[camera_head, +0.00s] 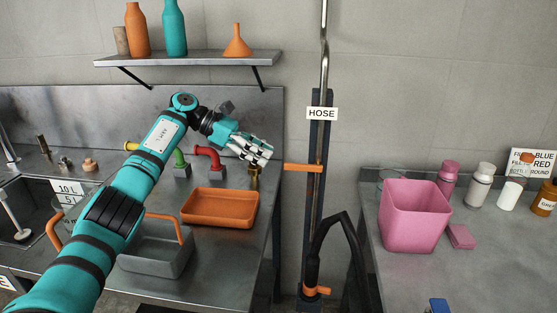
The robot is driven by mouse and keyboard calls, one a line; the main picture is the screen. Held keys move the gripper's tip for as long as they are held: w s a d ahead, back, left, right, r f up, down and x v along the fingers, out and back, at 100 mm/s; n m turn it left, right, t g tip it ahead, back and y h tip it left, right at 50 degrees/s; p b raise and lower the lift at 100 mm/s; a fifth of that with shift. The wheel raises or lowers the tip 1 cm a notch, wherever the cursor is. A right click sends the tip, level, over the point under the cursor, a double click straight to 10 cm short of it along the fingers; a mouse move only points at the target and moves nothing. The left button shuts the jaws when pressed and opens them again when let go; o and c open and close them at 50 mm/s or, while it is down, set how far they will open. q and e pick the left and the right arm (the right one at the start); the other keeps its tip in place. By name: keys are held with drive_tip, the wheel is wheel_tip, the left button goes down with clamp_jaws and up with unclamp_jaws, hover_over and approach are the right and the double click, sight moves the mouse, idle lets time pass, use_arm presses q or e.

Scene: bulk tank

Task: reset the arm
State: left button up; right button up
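My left arm (128,197) comes in from the lower left and reaches up over the metal counter. My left gripper (262,152) is at its end, in front of the back wall, just above a small brass fitting (254,178) and right of a red tap (208,153). Its pale fingers lie close together in this view, and I see nothing held between them. I cannot tell how far apart they are. My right gripper is not in view.
An orange tray (220,207) and a grey bin (155,255) stand on the left counter. A shelf (190,58) with bottles is above. A hose stand (318,180) rises in the gap between counters. A pink bin (414,217) stands on the right counter, with several bottles behind.

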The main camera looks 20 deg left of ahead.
use_arm(q)
drive_tip(key=shift+s+a+r, duration=0.1)
drive_tip(key=shift+a+r, duration=0.1)
drive_tip(key=shift+a, duration=0.2)
drive_tip(key=shift+r, duration=0.1)
